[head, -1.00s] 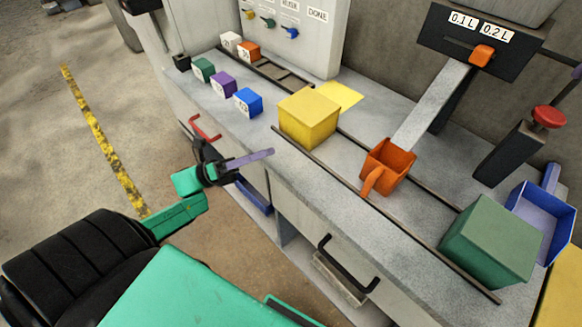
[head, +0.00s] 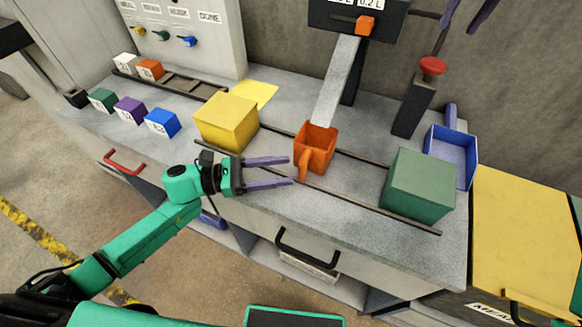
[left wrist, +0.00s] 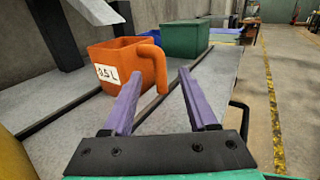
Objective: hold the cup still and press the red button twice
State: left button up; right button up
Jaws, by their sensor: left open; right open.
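The orange cup (head: 317,140) stands upright on the counter under the end of a grey chute. Its handle faces the front. In the left wrist view the cup (left wrist: 112,62) carries a "0.5 L" label. My left gripper (head: 290,170) is open, its purple fingers pointing at the handle from the left. In the left wrist view the handle lies ahead of and between the fingertips, apart from them. The red button (head: 432,66) tops a dark post behind and right of the cup. My right gripper (head: 466,14) is open at the top edge, above the button and partly cut off.
A yellow box (head: 226,122) stands left of the cup, a green box (head: 418,186) right of it. A blue tray (head: 452,152) is behind the green box. Thin dark rails run along the counter. The orange lever (head: 365,25) sits on the dispenser above the chute.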

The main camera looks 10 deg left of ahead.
aim_at(312, 155)
pick_arm(q)
jog(key=shift+x, duration=1.55)
grip_shut()
pick_arm(e)
grip_shut()
dwell(1.2)
